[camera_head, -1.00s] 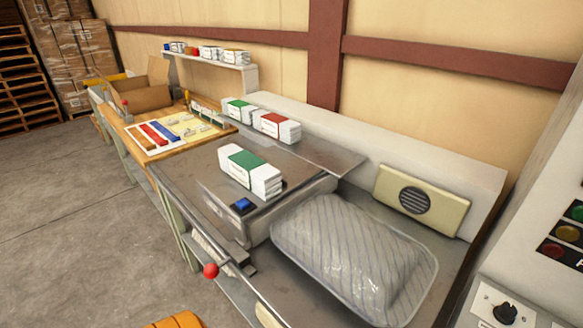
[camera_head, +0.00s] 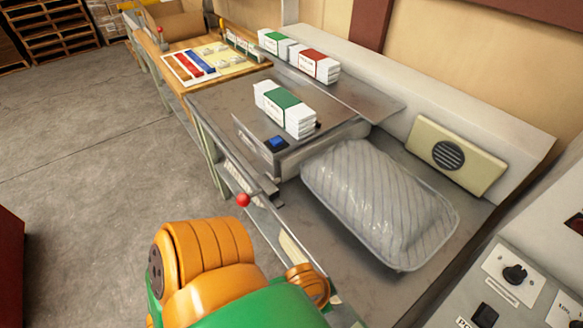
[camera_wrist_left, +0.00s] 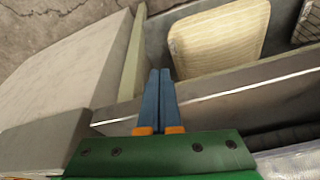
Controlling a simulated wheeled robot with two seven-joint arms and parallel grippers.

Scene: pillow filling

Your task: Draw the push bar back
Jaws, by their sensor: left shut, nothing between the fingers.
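A thin upright metal plate (camera_head: 255,145) stands at the near end of the steel worktop (camera_head: 225,97), with a blue block (camera_head: 276,142) beside it. It may be the push bar, but I cannot be sure. A white stack with a green band (camera_head: 285,108) lies just behind it. A red ball knob (camera_head: 243,200) sits by the metal rail along the worktop's front edge. My left arm rises from the bottom of the head view; its fingers are hidden there. In the left wrist view my left gripper (camera_wrist_left: 160,72) is shut and empty. My right gripper is not in view.
A clear quilted bag (camera_head: 380,200) fills the lower bench, beside a cream speaker panel (camera_head: 455,155). A control box with a knob (camera_head: 515,274) stands at right. In the wrist view, a cream cushion (camera_wrist_left: 220,38) lies in a grey compartment. The floor at left is free.

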